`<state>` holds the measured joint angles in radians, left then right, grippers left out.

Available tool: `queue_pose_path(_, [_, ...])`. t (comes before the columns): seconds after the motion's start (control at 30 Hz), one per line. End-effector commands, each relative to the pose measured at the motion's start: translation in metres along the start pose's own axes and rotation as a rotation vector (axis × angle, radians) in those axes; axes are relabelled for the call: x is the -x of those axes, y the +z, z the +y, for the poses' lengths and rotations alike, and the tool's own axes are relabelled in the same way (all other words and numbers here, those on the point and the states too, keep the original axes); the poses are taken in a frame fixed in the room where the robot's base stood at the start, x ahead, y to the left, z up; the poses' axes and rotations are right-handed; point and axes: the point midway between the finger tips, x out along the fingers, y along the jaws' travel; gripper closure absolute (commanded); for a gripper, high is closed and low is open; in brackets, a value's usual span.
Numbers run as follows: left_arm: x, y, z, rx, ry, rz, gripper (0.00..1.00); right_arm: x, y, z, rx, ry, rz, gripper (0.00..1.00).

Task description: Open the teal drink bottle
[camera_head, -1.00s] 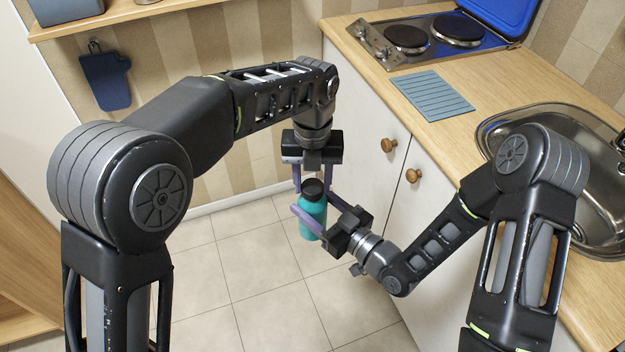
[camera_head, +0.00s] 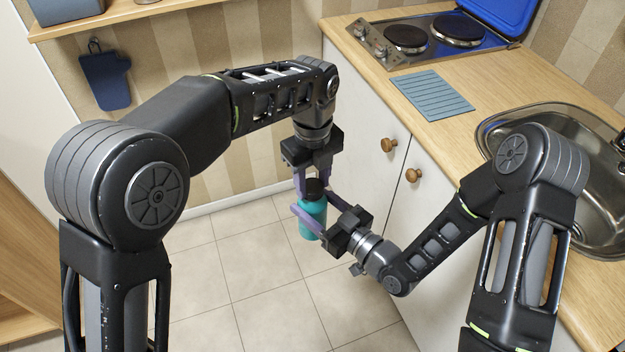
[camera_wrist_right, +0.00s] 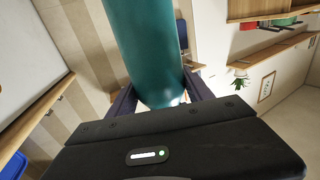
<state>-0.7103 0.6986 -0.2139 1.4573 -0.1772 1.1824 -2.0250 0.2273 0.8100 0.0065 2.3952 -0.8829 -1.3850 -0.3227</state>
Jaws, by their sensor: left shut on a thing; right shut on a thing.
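The teal drink bottle (camera_head: 311,220) hangs upright in the air above the floor tiles, in front of the cabinet. Its dark cap (camera_head: 313,187) is on top. My left gripper (camera_head: 313,188) reaches down from above with its purple fingers shut on the cap. My right gripper (camera_head: 314,205) comes in from the right, its purple fingers shut around the bottle's body. In the right wrist view the bottle's teal body (camera_wrist_right: 145,45) stands between the two fingers; the cap is out of that view. I cannot tell whether the cap is loose.
The wooden counter (camera_head: 440,140) with a sink (camera_head: 560,170), a ribbed blue mat (camera_head: 432,95) and a hob (camera_head: 430,38) with a raised blue lid is on the right. Cabinet knobs (camera_head: 388,145) stick out near my grippers. Tiled floor (camera_head: 250,270) below is clear.

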Motion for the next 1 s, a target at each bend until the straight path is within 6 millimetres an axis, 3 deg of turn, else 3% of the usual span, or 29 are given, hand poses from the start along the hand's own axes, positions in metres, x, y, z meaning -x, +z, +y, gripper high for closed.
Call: queue_pose_path(1.0, [0.0017, 0.0001, -0.0004, 2.694, 0.004, -0.004, 1.00, 0.0000, -0.0001, 0.0004, 0.000, 0.001, 0.000, 1.00])
